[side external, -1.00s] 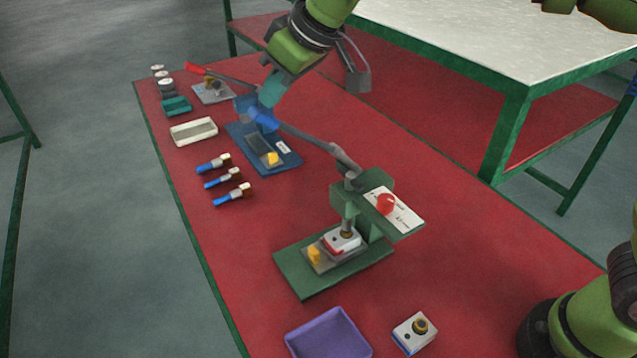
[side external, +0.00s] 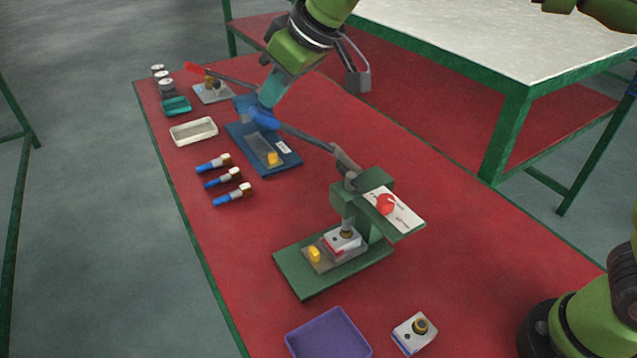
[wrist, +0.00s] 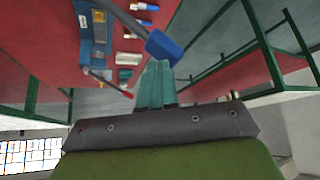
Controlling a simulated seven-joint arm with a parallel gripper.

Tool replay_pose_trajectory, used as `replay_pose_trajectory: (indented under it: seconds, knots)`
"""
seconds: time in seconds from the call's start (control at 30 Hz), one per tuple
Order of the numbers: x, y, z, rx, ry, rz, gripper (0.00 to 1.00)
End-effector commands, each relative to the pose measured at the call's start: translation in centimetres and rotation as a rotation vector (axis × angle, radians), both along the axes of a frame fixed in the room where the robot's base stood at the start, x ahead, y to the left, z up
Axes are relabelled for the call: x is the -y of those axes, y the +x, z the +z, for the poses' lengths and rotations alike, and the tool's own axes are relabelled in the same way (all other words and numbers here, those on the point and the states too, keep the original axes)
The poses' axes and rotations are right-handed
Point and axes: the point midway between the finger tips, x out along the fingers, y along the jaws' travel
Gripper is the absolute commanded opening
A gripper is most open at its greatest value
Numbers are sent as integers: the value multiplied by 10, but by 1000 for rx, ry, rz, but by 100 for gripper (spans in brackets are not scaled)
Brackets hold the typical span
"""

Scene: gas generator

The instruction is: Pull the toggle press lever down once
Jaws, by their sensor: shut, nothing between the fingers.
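The green press (side external: 360,190) stands on a green base in the side view, with a small white and red block (side external: 342,241) under its ram. Its long grey lever (side external: 305,137) slants up and left from the top of the press to a blue handle (side external: 263,118). My gripper (side external: 268,102) is shut and empty, its teal fingers pointing down at the blue handle. In the wrist view the blue handle (wrist: 163,47) lies right at the fingertips (wrist: 155,64). They look touching or nearly so; any gap is hidden.
A blue press (side external: 262,150) with a red-tipped lever (side external: 196,67) stands behind the handle. Several blue-handled parts (side external: 225,179) lie on the left of the red mat. A purple tray (side external: 328,334) and a white block (side external: 414,333) lie at the front. The mat right of the green press is clear.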

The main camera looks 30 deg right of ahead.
Motion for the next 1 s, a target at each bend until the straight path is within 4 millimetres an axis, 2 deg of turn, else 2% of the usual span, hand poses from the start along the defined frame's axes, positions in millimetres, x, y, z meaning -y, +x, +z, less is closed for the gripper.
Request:
replay_pose_trajectory:
  seconds: [0.57, 1.0]
  knots:
    - [0, 0, 0, 0, 0, 0, 0]
    - [0, 0, -13, -1, -1, 0, 0]
